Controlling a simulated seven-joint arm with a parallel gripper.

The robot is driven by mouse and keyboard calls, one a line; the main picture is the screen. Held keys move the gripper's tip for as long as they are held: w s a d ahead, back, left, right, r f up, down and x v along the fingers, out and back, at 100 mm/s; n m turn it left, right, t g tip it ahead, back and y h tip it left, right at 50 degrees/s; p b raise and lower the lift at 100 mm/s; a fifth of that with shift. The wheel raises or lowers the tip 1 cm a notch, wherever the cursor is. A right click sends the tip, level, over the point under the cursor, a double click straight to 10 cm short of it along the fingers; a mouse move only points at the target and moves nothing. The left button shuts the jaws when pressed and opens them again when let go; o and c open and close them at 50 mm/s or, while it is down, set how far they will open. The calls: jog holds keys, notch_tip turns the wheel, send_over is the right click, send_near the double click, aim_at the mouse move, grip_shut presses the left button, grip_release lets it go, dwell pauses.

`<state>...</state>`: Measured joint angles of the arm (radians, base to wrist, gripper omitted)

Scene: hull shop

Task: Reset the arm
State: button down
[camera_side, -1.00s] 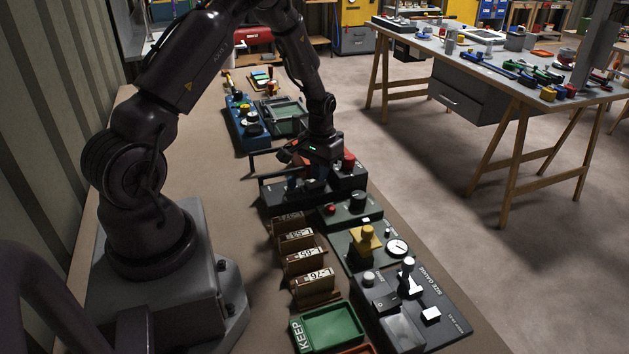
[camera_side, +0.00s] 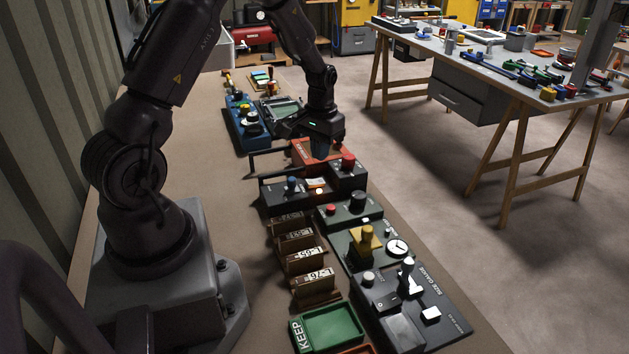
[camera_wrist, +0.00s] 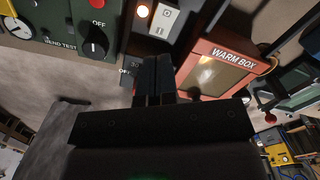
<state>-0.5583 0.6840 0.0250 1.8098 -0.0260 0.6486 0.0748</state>
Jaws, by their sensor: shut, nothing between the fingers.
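My gripper (camera_side: 321,148) is shut and empty. In the side view it hangs over the red warm box (camera_side: 300,153), just behind the dark control unit (camera_side: 283,196). In the wrist view my two fingers (camera_wrist: 153,75) lie together with nothing between them. The warm box (camera_wrist: 190,75) shows to their right there, with its window and label. The control unit has a blue knob, a red button (camera_side: 347,160) and a lit lamp (camera_side: 319,191). My fingers hide part of the warm box.
A green unit (camera_side: 350,212) with a red button and black knob stands in front. Label-bearing brown holders (camera_side: 305,262), a size gauge (camera_side: 440,315) and a green KEEP tray (camera_side: 332,328) line the bench nearer the camera. A blue unit (camera_side: 240,130) stands behind.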

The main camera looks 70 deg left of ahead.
jog(key=shift+r, duration=0.45)
jog(key=s+d+r+m+t, duration=0.2)
jog(key=s+d+r, duration=0.5)
jog(key=d+r, duration=0.4)
jog(key=s+d+r+m+t, duration=0.3)
jog(key=s+d+r, duration=0.5)
jog(key=d+r, duration=0.3)
jog(key=shift+d+r+m+t, duration=0.3)
jog(key=shift+r+m, duration=0.2)
